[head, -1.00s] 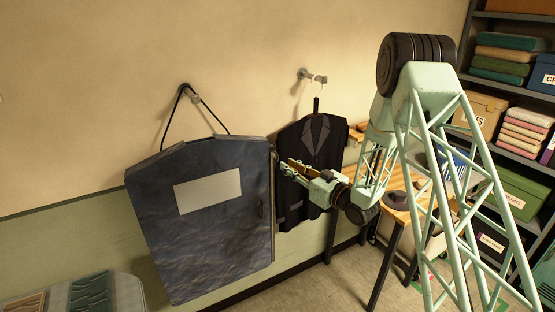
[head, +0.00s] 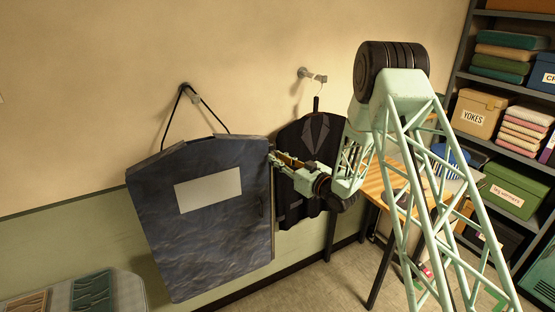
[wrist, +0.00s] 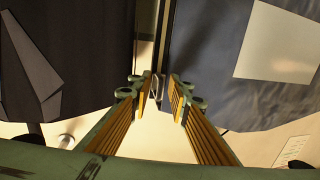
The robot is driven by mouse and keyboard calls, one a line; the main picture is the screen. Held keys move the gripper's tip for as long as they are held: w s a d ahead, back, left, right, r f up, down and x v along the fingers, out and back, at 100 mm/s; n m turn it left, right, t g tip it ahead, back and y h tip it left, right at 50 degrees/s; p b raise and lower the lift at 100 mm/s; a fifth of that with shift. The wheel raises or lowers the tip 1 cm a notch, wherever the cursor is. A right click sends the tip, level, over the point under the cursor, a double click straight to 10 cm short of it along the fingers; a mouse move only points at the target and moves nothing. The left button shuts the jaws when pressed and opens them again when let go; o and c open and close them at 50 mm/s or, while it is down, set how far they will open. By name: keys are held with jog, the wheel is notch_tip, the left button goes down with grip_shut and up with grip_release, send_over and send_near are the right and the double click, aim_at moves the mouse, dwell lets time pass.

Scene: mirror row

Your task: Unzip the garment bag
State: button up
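The garment bag (head: 215,235) is dark blue-grey with a pale blank panel and hangs on the wall by a black cord. It fills the right of the wrist view (wrist: 225,75), where a narrow strip runs along its edge. A small metal loop, apparently the zip pull (wrist: 154,88), shows between my fingertips at that edge. My gripper (head: 273,157) is at the upper right edge of the bag. In the wrist view my gripper (wrist: 163,93) has its ribbed orange fingers apart, one on each side of the loop. I cannot tell whether either finger touches it.
A dark suit jacket (head: 300,212) hangs on a wall hook just right of the bag, behind my gripper. A wooden table (head: 372,186) stands further right, before shelves of boxes and folded cloth. A padded bench (head: 125,292) is at lower left.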

jog(key=shift+c, duration=0.4)
grip_shut()
jog(key=shift+f, duration=0.15)
